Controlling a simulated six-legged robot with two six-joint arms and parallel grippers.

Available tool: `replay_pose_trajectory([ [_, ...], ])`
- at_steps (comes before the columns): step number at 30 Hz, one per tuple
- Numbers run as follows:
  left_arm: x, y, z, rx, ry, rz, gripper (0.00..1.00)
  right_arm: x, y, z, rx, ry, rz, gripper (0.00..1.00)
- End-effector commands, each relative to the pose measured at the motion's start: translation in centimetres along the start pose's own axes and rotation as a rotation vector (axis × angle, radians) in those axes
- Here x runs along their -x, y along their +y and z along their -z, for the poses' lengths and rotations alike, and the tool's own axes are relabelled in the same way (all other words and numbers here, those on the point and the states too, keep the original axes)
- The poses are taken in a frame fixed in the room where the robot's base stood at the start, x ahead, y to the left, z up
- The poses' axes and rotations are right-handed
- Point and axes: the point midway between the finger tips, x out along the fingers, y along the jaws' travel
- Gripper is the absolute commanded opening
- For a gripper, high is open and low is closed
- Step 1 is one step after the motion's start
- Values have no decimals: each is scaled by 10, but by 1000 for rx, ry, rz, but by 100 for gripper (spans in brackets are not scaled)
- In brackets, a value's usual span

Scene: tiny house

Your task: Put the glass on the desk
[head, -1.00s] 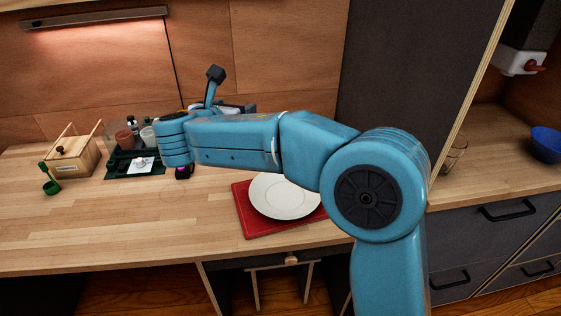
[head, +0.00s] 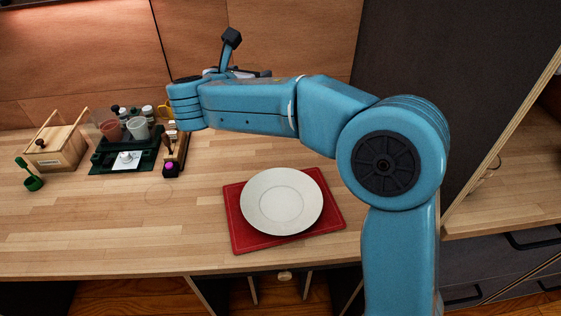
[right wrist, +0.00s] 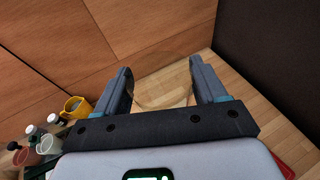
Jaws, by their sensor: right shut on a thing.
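The wooden desk (head: 110,235) runs across the head view below the panelled wall. My right arm reaches over it from the right, toward the back. My right gripper (right wrist: 161,78) shows in the right wrist view, its two fingers on either side of a faint, see-through glass (right wrist: 165,90) that they hold. The glass's edges are hard to make out against the wall and wood. In the head view my right arm mostly hides the gripper, and I cannot make out the held glass there. My left gripper is not in view.
A white plate (head: 281,201) lies on a red mat (head: 243,235). At back left are a wooden box (head: 53,150), a green holder (head: 33,183), a dark tray (head: 108,163) with cups and bottles, and a yellow mug (right wrist: 77,107). A dark panel (head: 415,90) stands right. The front left desk is clear.

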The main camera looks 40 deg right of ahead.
Motion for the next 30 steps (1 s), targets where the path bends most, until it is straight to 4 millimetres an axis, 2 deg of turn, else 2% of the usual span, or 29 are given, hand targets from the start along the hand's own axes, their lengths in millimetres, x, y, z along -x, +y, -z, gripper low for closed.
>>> replay_pose_trajectory([
  [2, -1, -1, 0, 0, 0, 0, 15, 1, 0, 4, 1, -1, -1, 34],
  [5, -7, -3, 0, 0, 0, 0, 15, -2, 0, 22, 5, 0, 0, 34],
  [12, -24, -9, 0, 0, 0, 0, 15, -21, -2, 92, 6, 1, 0, 34],
  [18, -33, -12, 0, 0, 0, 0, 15, -35, -2, 138, 3, 0, 0, 34],
  [26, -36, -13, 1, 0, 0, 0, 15, -44, -3, 159, 1, -1, 0, 34],
  [30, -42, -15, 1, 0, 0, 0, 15, -52, -3, 181, 3, 0, 1, 34],
])
